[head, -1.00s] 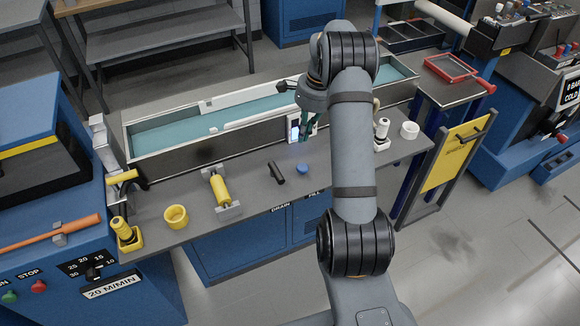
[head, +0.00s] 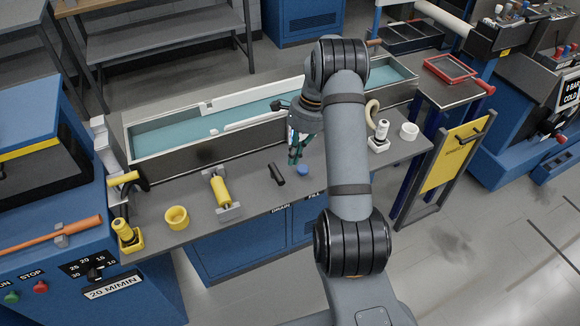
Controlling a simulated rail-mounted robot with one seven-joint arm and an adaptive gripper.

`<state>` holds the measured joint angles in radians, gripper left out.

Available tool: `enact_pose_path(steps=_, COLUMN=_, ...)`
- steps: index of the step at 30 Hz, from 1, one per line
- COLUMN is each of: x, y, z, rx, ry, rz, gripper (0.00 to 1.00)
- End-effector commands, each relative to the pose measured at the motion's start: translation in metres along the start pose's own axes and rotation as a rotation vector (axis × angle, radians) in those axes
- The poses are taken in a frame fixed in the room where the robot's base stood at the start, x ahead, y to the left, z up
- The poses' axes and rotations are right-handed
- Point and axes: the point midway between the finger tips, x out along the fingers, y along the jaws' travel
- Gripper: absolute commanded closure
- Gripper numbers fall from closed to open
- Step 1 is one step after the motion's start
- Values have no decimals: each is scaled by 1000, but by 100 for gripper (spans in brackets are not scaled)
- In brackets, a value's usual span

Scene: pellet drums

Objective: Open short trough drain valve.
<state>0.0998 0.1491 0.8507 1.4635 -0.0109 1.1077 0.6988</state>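A long trough (head: 160,155) of teal liquid stands along the back of the grey bench. A black drain valve handle (head: 276,174) sits on the bench in front of it, behind the DRAIN label (head: 280,208). A round blue knob (head: 302,170) is just right of it, behind the FILL label (head: 314,196). My gripper (head: 295,162) points down with its dark teal fingers close behind the blue knob and to the upper right of the black handle. It appears apart from the handle. Its finger gap is too small to judge. My arm hides part of the trough and bench.
A yellow cylinder on a grey stand (head: 220,191), a yellow cup (head: 176,217) and a yellow bottle in a holder (head: 126,235) stand to the left. A white-based fitting (head: 379,137) and a white ring (head: 409,131) stand to the right. The bench front edge is clear near the handle.

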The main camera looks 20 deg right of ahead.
Motion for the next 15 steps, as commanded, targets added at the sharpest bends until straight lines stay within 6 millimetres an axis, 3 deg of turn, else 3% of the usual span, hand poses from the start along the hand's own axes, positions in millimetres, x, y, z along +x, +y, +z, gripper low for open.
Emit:
enact_pose_path(steps=7, x=36, y=1, z=1, rx=0, ry=-1, rz=3, gripper=100)
enact_pose_path(steps=15, x=50, y=0, z=0, rx=0, ry=0, rz=0, gripper=100)
